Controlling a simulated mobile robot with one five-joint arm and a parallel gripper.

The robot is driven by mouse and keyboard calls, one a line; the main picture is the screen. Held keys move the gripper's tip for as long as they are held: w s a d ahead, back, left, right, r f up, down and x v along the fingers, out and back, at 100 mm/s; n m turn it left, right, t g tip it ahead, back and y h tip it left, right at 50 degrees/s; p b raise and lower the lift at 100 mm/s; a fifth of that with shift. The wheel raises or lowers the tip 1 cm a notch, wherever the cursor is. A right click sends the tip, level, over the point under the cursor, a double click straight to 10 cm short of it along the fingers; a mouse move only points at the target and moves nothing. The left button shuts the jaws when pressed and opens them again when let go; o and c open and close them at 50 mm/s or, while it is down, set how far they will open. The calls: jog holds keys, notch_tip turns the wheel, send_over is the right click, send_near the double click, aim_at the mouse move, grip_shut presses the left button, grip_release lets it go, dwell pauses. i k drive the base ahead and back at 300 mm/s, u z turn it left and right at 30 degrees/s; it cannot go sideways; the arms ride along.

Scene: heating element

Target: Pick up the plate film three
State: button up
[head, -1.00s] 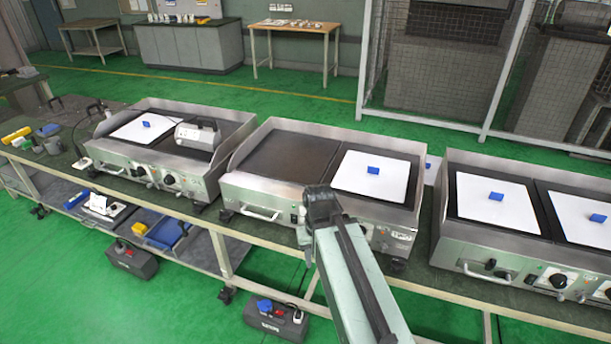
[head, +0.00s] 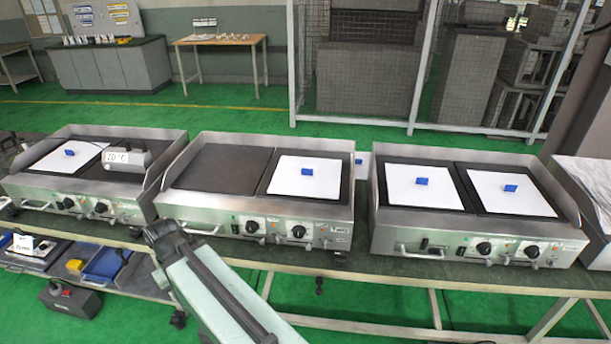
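Several white film sheets, each with a small blue block on it, lie on the griddle plates. One sheet (head: 60,160) is on the left griddle, one (head: 306,187) is on the right plate of the middle griddle, and two, a left one (head: 423,199) and a right one (head: 511,202), are on the right griddle. I cannot tell which is film three, as no numbers are readable on them. My arm reaches up from the bottom, its dark end in front of the middle griddle's left corner. My gripper's fingers do not show. No sheet is held.
The middle griddle's left plate (head: 218,168) is bare. A box with a display (head: 125,158) sits on the left griddle. The griddles have raised metal walls and stand on a long bench (head: 390,268). A control box (head: 72,298) is on the floor. Green floor is open in front.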

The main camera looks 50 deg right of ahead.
aim_at(307, 177)
jog(key=i, duration=0.95)
jog(key=u, duration=0.05)
